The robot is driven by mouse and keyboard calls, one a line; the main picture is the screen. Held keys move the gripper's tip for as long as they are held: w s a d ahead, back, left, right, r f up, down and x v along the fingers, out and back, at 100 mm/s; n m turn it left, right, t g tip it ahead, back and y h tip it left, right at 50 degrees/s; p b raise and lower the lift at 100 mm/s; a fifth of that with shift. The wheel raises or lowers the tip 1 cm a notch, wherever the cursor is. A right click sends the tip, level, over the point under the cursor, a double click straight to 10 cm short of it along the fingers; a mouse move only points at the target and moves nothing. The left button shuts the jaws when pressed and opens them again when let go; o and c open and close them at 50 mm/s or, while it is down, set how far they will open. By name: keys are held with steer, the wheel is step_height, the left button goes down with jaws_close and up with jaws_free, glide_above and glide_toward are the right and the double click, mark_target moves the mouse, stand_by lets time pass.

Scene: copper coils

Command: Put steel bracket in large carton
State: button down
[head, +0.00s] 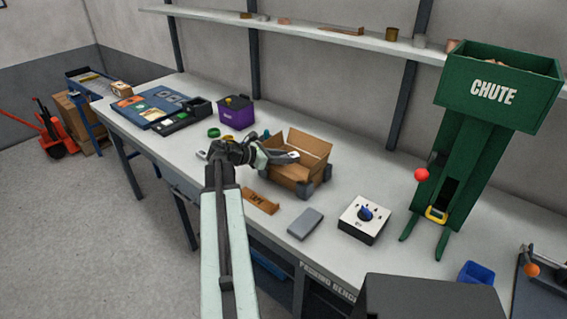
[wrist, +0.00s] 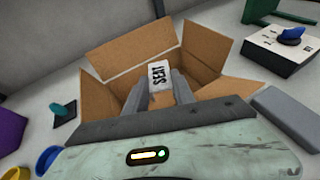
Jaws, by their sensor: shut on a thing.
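The large carton (head: 313,147) stands open on the bench with its flaps spread; its flaps also show in the wrist view (wrist: 133,58). My gripper (head: 285,157) is over the carton's opening, at its left side in the head view. In the wrist view the fingers (wrist: 166,92) are shut on a pale piece with dark lettering (wrist: 161,75), which stands up between them. The piece is inside the outline of the carton's mouth. I cannot tell whether it touches the carton floor. No bracket shape is clear, so I cannot tell if this piece is the steel bracket.
A grey block (head: 305,223) and a white box with a blue knob (head: 364,219) lie right of the carton. A brown lettered strip (head: 261,201) lies in front. A purple bin (head: 236,112) stands behind left. The green chute (head: 490,100) is at right.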

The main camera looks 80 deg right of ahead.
steer(key=shift+f+b, duration=0.5)
steer(key=shift+b, duration=0.15)
steer(key=c, duration=1.1)
jaws_free()
steer(key=shift+o, duration=0.2)
steer(key=shift+r, duration=0.1)
steer(key=shift+r+p, duration=0.3)
steer(key=shift+p, duration=0.1)
steer(key=shift+r+p, duration=0.65)
steer(key=p+v, duration=0.3)
steer(key=v, duration=0.8)
steer(key=shift+w+a+f+p, duration=0.25)
steer(key=shift+w+a+p, duration=0.1)
steer(key=shift+w+p, duration=0.05)
